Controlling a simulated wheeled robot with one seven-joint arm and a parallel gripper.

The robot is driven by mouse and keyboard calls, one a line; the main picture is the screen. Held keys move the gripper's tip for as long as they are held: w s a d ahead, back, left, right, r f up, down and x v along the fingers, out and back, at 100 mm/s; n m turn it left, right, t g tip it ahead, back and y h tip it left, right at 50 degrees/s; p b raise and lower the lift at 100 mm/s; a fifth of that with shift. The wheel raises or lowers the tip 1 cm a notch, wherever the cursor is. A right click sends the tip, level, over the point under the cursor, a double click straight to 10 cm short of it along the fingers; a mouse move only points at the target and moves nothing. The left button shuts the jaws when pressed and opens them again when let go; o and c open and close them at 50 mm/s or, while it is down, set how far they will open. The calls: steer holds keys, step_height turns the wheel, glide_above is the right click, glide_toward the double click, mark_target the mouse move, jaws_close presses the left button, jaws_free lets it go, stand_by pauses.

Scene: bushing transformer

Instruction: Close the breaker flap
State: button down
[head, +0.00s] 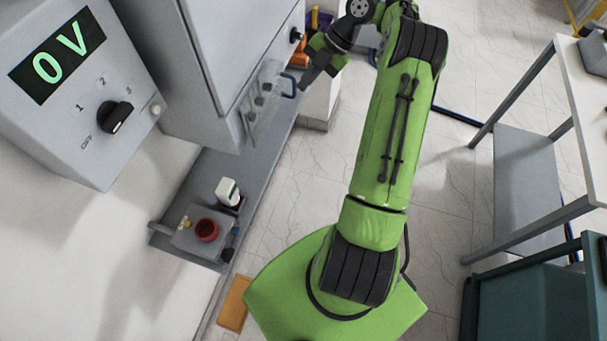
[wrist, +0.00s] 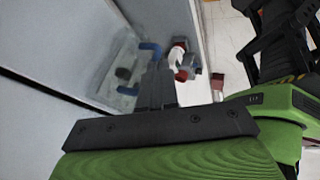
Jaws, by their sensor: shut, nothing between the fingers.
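The clear breaker flap (head: 262,105) is at the lower part of the grey cabinet's front, with dark breaker parts showing by it. A blue handle (head: 289,86) is at its right side. The flap also shows in the wrist view (wrist: 122,68), with blue pieces at its upper right and lower edge. I cannot tell how far the flap stands off the cabinet. My gripper (head: 304,83) is shut and empty, its fingers pointing toward the handle. In the wrist view the fingers (wrist: 158,75) are just right of the flap. Whether they touch it is unclear.
The grey cabinet (head: 225,45) stands on the left, beside a control box (head: 75,90) reading 0 V. Below is a grey ledge with a red button (head: 206,230). A metal-framed table (head: 535,160) stands at right. The floor between is mostly clear.

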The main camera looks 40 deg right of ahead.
steer(key=shift+w+a, duration=0.15)
steer(key=shift+w, duration=0.55)
steer(key=shift+w+a+r, duration=0.1)
